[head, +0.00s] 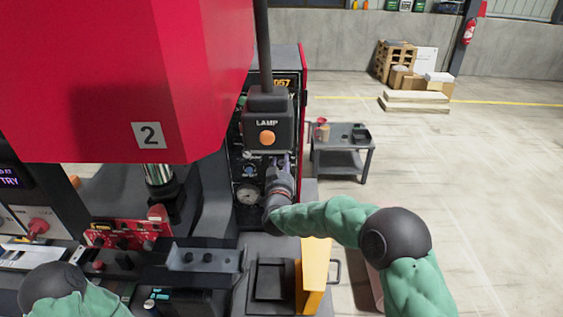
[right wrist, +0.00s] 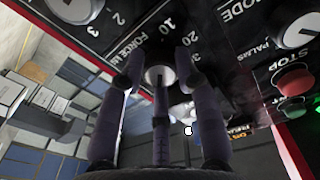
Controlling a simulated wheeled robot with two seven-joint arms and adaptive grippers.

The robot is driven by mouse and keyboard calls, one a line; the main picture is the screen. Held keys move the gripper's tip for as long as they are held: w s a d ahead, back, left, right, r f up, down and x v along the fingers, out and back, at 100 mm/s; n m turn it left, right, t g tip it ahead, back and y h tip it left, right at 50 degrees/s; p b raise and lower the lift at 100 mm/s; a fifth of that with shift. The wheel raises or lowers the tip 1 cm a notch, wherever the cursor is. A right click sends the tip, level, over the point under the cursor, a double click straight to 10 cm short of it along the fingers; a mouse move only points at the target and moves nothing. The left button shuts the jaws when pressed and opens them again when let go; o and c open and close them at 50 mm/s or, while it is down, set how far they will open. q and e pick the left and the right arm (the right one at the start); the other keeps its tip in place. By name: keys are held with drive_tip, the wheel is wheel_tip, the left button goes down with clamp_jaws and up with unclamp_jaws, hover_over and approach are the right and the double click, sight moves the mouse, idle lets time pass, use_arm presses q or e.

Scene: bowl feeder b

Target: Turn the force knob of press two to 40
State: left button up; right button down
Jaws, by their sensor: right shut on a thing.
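Press two is the red machine (head: 200,70) with a "2" plate, filling the upper left of the head view. Its dark control panel (head: 248,155) stands behind the hanging lamp box. My right gripper (head: 279,164) is at this panel. In the right wrist view its dark fingers are shut on the pale force knob (right wrist: 160,75), beside the "FORCE" lettering and the marks 10, 20 and 30. The fingers hide part of the knob and scale, and I cannot read its setting. My left gripper is out of view; only part of my left arm shows at the lower left.
The lamp box (head: 267,138) hangs on a pole just above my right gripper. A mode knob (right wrist: 297,30), a red stop button (right wrist: 294,79) and a green button (right wrist: 293,105) sit nearby. A grey cart (head: 342,150) stands behind, with open floor to the right.

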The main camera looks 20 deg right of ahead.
drive_tip(key=n+p, duration=0.1)
drive_tip(key=n, duration=0.3)
drive_tip(key=shift+n+p, duration=0.3)
drive_tip(key=shift+n, duration=0.1)
drive_tip(key=shift+f+n+p, duration=0.1)
drive_tip(key=shift+n+p, duration=0.5)
drive_tip(key=shift+n, duration=1.4)
drive_tip(key=c, duration=0.9)
unclamp_jaws()
drive_tip(key=v, duration=1.2)
drive_tip(key=shift+d+f, duration=0.15)
drive_tip(key=shift+d, duration=0.1)
drive_tip(key=shift+s+f, duration=0.1)
